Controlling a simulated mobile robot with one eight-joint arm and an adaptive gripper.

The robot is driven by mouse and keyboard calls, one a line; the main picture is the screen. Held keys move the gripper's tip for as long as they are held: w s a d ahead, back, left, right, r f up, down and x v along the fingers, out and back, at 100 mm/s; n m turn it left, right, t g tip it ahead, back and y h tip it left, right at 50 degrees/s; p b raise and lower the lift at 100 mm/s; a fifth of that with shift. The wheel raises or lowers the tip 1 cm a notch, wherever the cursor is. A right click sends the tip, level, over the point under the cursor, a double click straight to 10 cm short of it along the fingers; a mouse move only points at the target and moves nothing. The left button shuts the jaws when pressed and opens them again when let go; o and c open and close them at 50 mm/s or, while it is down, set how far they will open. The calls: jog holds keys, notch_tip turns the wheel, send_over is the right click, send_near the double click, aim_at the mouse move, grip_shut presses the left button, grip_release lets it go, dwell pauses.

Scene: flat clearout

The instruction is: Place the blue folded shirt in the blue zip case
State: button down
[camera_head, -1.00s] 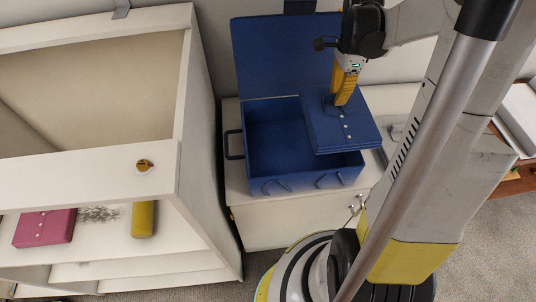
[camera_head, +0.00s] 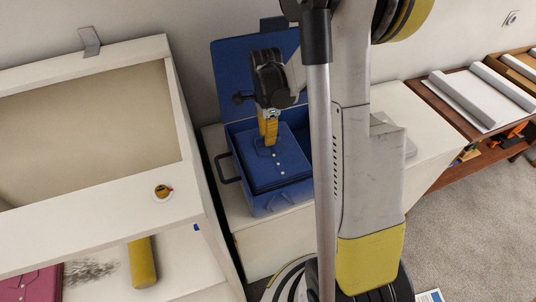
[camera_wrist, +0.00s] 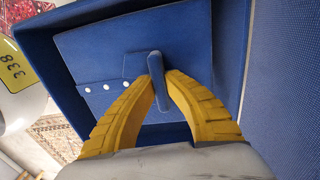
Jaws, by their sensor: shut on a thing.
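The blue folded shirt (camera_head: 275,166), with a row of pale buttons, is in my gripper (camera_head: 268,140). In the head view it is over the opening of the blue zip case (camera_head: 284,201), within its walls; how deep it lies is hard to tell. The case stands with its lid (camera_head: 229,68) raised at the back. In the wrist view the yellow fingers of my gripper (camera_wrist: 158,88) close on a raised blue piece of the shirt (camera_wrist: 93,57), and the case wall (camera_wrist: 27,44) surrounds it. Part of the case interior is hidden under the shirt.
The case stands on a white cabinet (camera_head: 257,245). A wooden table (camera_head: 459,112) is at right.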

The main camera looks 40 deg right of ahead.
aim_at(267, 149)
jog(key=shift+f+b, duration=0.8)
jog(key=shift+f, duration=2.15)
jog(key=shift+f, duration=0.2)
jog(key=c, duration=1.5)
grip_release()
jog(key=shift+c, duration=0.2)
jog(key=shift+r, duration=0.2)
